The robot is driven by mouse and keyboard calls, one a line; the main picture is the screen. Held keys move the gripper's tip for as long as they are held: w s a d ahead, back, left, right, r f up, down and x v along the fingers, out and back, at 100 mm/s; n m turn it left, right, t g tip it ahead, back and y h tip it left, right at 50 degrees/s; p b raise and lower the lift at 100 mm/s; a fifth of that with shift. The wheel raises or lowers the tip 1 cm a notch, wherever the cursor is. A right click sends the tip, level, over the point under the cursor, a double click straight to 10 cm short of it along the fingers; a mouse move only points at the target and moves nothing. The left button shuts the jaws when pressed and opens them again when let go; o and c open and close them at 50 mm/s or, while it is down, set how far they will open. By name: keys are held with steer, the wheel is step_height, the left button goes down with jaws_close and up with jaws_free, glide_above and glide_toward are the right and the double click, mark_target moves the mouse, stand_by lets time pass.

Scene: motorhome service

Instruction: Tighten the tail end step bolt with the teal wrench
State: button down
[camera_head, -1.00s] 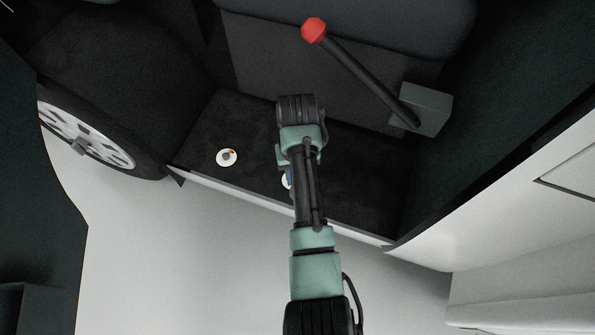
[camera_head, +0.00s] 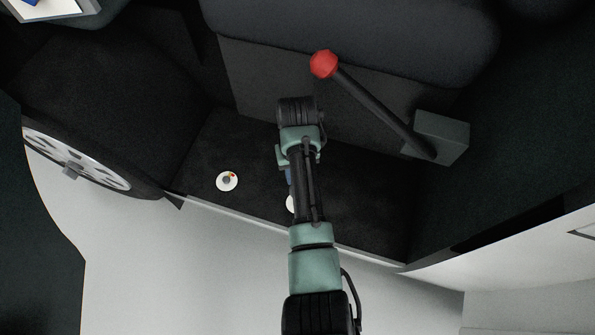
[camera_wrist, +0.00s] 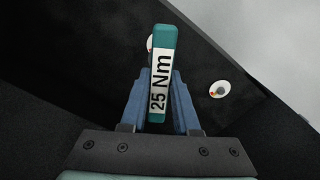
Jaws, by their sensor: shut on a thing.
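My gripper (camera_wrist: 160,100) has blue fingers shut on the teal wrench (camera_wrist: 164,38), which carries a white "25 Nm" label and points away from the wrist. In the head view my arm hides the wrench and most of the gripper; a bit of blue finger shows. A second white disc (camera_head: 291,203) is mostly hidden by my arm, and behind the wrench in the wrist view.
A black lever with a red knob (camera_head: 324,64) rises from a grey box (camera_head: 441,138) right of my arm. A wheel (camera_head: 75,165) stands at the left. A dark padded seat (camera_head: 360,30) overhangs the step. Pale floor (camera_head: 180,275) lies in front. A tray edge (camera_head: 50,12) shows top left.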

steer(key=shift+f+b, duration=2)
steer(key=shift+f, duration=0.9)
steer(key=shift+f+p, duration=0.1)
steer(key=shift+p, duration=0.3)
steer(key=shift+f+b, duration=0.8)
steer(key=shift+f, duration=0.35)
steer(key=m+p, duration=0.1)
steer(key=m, duration=0.1)
steer(key=shift+r+m, duration=0.15)
steer(key=shift+m, duration=0.25)
steer(key=shift+m+p, duration=0.3)
steer(key=shift+m, duration=0.8)
